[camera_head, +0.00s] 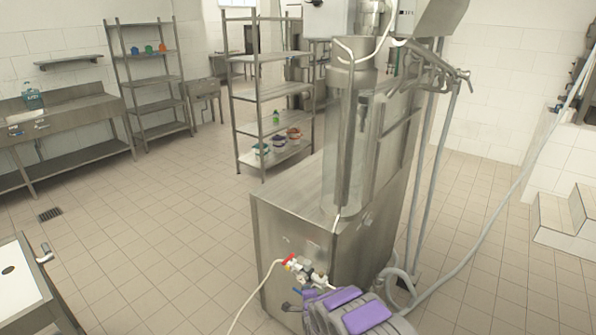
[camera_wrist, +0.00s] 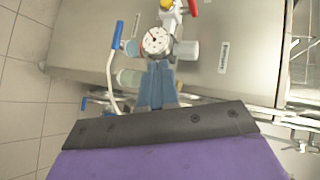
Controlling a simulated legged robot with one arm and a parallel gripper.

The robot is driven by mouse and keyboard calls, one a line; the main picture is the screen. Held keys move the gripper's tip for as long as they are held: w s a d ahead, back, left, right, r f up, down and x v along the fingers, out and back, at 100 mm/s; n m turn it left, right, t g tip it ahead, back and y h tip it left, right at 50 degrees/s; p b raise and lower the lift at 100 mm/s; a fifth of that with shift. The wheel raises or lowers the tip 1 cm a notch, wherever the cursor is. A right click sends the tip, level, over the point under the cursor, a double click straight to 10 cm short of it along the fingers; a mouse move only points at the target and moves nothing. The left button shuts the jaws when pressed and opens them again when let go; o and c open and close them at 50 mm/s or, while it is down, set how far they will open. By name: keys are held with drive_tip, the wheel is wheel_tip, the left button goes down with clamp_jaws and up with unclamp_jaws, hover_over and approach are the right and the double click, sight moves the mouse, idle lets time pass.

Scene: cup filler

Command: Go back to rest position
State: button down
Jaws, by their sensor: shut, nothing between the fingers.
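My gripper (camera_wrist: 157,82) shows in the wrist view as blue-grey fingers pressed together with nothing between them. They point at a white round gauge (camera_wrist: 156,41) on the steel cup filler machine. I cannot tell whether the fingertips touch the gauge fitting. In the head view my purple and grey arm is low at the bottom centre, close to the lower front of the cup filler machine (camera_head: 290,235). The fingers themselves are hard to make out there. A red-handled valve (camera_head: 291,262) sits just above the arm, with a pale hose running down left.
A blue-handled lever (camera_wrist: 117,37) stands left of the gauge. Grey hoses (camera_head: 455,270) lie right of the machine. Steel shelves (camera_head: 265,97) stand behind it, a sink counter (camera_head: 75,118) at left and white steps (camera_head: 560,225) at right. Open tiled floor lies left of the machine.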

drive_tip(key=s+d+r+n+g+h, duration=0.3)
drive_tip(key=d+r+n, duration=0.1)
drive_tip(key=d+r, duration=0.85)
drive_tip(key=s+d+r+n+g+h, duration=0.2)
drive_tip(key=s+d+r+g, duration=0.15)
drive_tip(key=s+r, duration=0.7)
drive_tip(key=s+a+r+n+g+y, duration=0.1)
drive_tip(key=s+r+n+g, duration=0.1)
drive_tip(key=s, duration=1.3)
drive_tip(key=s+a+r+n+g+y, duration=0.1)
drive_tip(key=s+r, duration=0.6)
drive_tip(key=s, duration=0.8)
drive_tip(key=s+a+r+n+g+y, duration=0.1)
drive_tip(key=s+a+r+n+g, duration=0.2)
drive_tip(key=s, duration=1.2)
wheel_tip(320, 180, up, 2)
drive_tip(key=n+g, duration=0.2)
drive_tip(key=n, duration=0.2)
drive_tip(key=shift+s+r, duration=0.25)
drive_tip(key=shift+s, duration=0.1)
drive_tip(key=c, duration=1.8)
unclamp_jaws()
